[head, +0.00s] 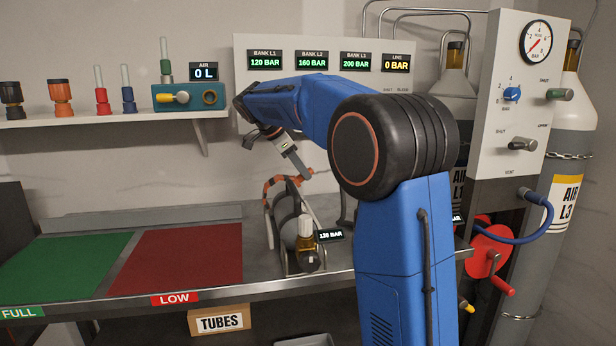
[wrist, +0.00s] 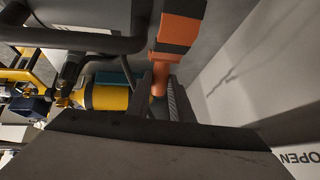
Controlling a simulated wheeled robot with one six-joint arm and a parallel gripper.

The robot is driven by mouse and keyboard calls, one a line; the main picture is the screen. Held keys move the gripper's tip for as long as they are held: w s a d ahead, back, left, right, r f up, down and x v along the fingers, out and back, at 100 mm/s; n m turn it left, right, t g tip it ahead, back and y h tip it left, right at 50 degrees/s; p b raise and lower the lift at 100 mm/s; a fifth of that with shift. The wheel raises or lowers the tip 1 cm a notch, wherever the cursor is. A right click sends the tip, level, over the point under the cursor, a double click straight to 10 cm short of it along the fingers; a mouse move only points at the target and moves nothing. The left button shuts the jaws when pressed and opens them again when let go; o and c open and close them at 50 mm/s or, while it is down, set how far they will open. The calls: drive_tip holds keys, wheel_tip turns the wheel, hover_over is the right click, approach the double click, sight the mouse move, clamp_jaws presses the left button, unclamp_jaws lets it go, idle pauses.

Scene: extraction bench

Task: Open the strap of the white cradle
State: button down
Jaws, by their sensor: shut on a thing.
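My gripper (head: 304,174) reaches down over the cradle (head: 269,222) at the back of the bench. In the wrist view my gripper (wrist: 162,88) is shut on an orange part of the strap (wrist: 180,32). The strap is banded orange and dark and runs up from between the fingers. In the head view the strap (head: 272,184) arches over the top of the cradle. A pale cylinder with a brass valve (head: 306,226) lies in the cradle, its valve towards me. The strap's fastening is hidden by my gripper.
A 130 BAR readout (head: 330,236) stands beside the cradle. Dark tubular bars (wrist: 90,42) run close to my fingers in the wrist view. A red mat (head: 178,262) and a green mat (head: 62,264) lie bare to the left. A red hand wheel (head: 490,250) is at the right.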

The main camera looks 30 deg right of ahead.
drive_tip(key=shift+w+a+r+h, duration=0.15)
drive_tip(key=shift+a+r+h, duration=0.2)
drive_tip(key=shift+a+h, duration=0.1)
drive_tip(key=c, duration=1.6)
unclamp_jaws()
drive_tip(key=v, duration=1.2)
